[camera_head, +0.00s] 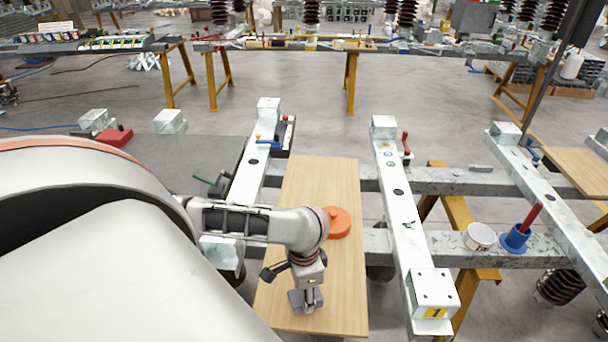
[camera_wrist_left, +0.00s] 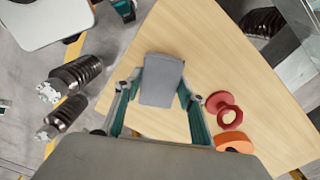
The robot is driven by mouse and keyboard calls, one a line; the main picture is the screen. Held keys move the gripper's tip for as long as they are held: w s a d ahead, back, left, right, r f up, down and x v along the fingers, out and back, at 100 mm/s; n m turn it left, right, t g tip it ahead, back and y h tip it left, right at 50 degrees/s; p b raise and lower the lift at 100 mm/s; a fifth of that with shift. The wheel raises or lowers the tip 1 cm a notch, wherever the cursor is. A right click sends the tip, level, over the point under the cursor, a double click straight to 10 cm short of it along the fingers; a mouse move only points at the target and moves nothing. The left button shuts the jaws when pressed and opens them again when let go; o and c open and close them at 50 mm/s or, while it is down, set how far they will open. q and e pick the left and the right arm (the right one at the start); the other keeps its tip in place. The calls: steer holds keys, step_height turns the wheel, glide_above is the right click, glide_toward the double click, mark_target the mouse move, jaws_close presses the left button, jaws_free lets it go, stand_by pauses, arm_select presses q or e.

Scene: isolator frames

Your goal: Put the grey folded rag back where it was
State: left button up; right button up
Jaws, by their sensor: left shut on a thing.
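The grey folded rag (camera_head: 297,302) is at the near end of the light wooden board (camera_head: 318,183) in the head view. My left gripper (camera_head: 308,291) points down over the board and is shut on the rag. In the left wrist view the rag (camera_wrist_left: 162,80) sits between the two fingers, with the wooden board (camera_wrist_left: 200,45) behind it. I cannot tell whether the rag touches the board. My right gripper is not in view.
An orange round piece (camera_head: 340,224) lies on the board beside my left forearm. A red spool-shaped piece (camera_wrist_left: 226,117) shows in the wrist view. A white cup (camera_head: 480,237) and a blue holder (camera_head: 515,240) stand to the right. The board's far half is clear.

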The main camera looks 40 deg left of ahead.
arm_select(q)
steer(key=shift+f, duration=0.7)
steer(key=o, duration=1)
steer(key=shift+r, duration=6)
